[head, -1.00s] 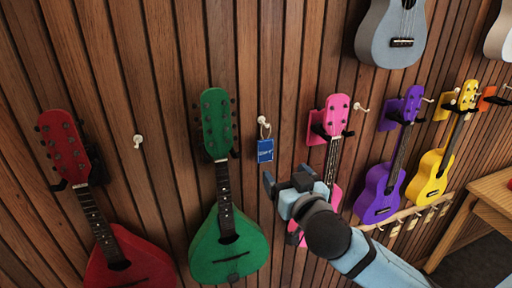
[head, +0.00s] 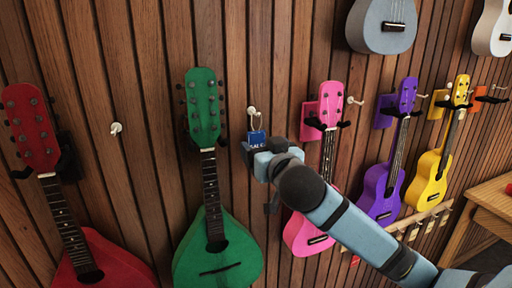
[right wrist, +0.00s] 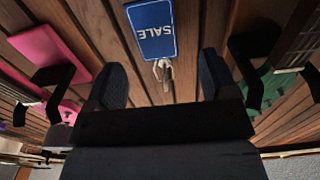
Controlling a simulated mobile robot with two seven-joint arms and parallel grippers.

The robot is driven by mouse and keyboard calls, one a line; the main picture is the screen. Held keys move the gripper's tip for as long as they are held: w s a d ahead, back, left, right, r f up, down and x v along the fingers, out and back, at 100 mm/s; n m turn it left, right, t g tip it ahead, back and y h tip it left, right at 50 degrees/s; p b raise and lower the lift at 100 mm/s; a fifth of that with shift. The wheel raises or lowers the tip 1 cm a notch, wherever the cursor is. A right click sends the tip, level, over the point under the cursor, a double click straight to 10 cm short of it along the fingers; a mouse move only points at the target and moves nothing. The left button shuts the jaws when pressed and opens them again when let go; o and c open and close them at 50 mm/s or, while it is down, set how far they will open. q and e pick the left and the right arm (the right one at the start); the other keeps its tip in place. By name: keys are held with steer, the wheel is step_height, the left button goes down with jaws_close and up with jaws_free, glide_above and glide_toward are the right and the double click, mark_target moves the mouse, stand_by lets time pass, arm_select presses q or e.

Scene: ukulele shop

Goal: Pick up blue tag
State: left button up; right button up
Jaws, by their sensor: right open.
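The blue tag (head: 256,137) hangs by a ring from a white hook (head: 252,112) on the wood-slat wall, between the green and pink instruments. Its lower part is hidden behind my right gripper (head: 261,149) in the head view. In the right wrist view the tag (right wrist: 152,30) appears upside down, with the word SALE on it and its ring towards the gripper. My right gripper (right wrist: 162,64) is open, with one finger to each side of the ring's line and nothing between them. Whether it touches the tag cannot be told. My left gripper is not in view.
A green mandolin-like instrument (head: 214,245) hangs just left of the tag. A pink ukulele (head: 300,236) hangs to the right, partly behind my right arm. Purple (head: 378,191) and yellow (head: 428,183) ukuleles hang farther right. A bare white hook (head: 116,128) is at left.

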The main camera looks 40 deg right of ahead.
mark_target(257, 141)
steer(key=p+x, duration=0.1)
steer(key=x, duration=0.4)
steer(key=shift+w+d+f, duration=0.15)
steer(key=shift+w+d, duration=0.05)
steer(key=shift+w, duration=0.15)
steer(key=shift+s, duration=0.1)
steer(key=c, duration=1)
